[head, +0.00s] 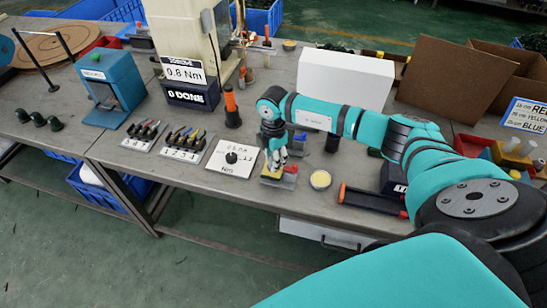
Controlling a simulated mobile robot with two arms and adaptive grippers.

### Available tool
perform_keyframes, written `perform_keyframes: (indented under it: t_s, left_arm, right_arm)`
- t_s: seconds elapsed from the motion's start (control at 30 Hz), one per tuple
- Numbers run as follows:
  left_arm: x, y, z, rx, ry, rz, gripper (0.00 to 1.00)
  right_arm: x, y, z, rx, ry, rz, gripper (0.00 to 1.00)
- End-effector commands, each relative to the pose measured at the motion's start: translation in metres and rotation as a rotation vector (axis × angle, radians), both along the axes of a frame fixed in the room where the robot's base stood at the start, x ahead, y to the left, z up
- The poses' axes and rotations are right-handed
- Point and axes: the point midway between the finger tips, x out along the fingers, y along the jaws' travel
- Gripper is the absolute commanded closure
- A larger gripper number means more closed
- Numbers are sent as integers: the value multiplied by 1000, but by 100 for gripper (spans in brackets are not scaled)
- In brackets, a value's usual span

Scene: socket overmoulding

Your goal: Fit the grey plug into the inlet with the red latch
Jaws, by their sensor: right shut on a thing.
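My right gripper (276,162) reaches down from the right arm near the front edge of the bench. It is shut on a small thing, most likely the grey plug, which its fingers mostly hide. Just under the fingertips is a yellow part (271,174) on a small grey fixture (287,184). A red piece (291,169), which looks like the red latch, shows right beside the fingers. The inlet itself is too small and covered to make out, and I cannot tell whether the plug touches it. My left gripper is out of view.
A white dial plate (222,167) and trays of small tools (184,143) lie to the left. A round yellow-topped tin (320,180) and a dark bar with red ends (372,199) lie to the right. A white box (345,78) and an orange-handled tool (231,106) stand behind.

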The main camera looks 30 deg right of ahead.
Motion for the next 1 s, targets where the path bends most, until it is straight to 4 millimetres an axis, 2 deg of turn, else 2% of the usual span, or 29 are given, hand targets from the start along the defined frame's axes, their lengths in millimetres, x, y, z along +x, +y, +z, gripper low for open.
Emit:
perform_keyframes:
  t_s: [0.03, 0.23, 0.57, 0.67, 1.0]
  left_arm:
    - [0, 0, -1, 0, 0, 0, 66]
    - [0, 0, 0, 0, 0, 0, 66]
    - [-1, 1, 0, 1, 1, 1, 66]
    - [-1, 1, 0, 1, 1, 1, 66]
    - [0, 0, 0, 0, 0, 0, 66]
  right_arm:
    - [0, 0, -1, 0, 0, 0, 69]
    - [0, 0, 0, 0, 0, 0, 44]
    - [1, 0, 5, 0, -1, 0, 44]
    - [2, 0, 17, 1, -4, 0, 44]
    - [1, 0, 87, 0, -4, 1, 44]
